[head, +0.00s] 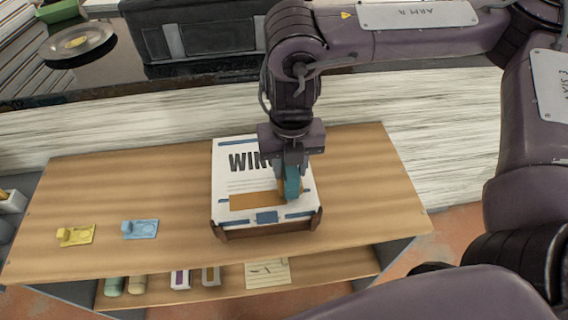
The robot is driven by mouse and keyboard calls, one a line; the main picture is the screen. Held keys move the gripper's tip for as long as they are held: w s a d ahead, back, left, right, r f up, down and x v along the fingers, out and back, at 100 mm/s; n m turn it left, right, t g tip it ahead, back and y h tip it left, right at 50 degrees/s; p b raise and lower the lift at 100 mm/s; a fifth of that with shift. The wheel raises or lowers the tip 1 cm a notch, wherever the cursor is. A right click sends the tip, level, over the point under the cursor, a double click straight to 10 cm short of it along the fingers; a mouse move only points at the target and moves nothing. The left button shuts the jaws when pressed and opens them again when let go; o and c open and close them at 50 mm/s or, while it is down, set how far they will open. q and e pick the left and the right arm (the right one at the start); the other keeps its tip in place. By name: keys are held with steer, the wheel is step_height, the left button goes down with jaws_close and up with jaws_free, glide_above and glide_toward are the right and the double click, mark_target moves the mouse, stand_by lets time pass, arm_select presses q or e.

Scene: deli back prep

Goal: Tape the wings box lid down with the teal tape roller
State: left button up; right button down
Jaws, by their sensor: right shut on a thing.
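The wings box (240,181) stands on the wooden counter right of its middle. Its white lid has black lettering, partly hidden by my arm, and blue marks along the edges. A brown strip (254,201) lies across the lid towards its front. My right gripper (290,172) points down over the right part of the lid, shut on the teal tape roller (292,184). The roller is at the right end of the brown strip; I cannot tell whether it presses on the lid. My left gripper is not in view.
A yellow item (75,236) and a blue item (140,229) lie on the left of the wooden counter (130,185). A lower shelf holds rolls, small boxes and a paper sheet (267,272). A plate (78,42) sits on the dark back surface.

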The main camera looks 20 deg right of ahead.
steer(key=shift+d, duration=0.25)
steer(key=shift+a, duration=0.1)
steer(key=shift+w+a, duration=0.25)
steer(key=shift+a, duration=0.7)
steer(key=shift+w+a, duration=0.25)
steer(key=shift+a, duration=0.7)
steer(key=shift+a, duration=0.15)
steer(key=shift+w+a, duration=0.3)
steer(key=shift+a, duration=0.5)
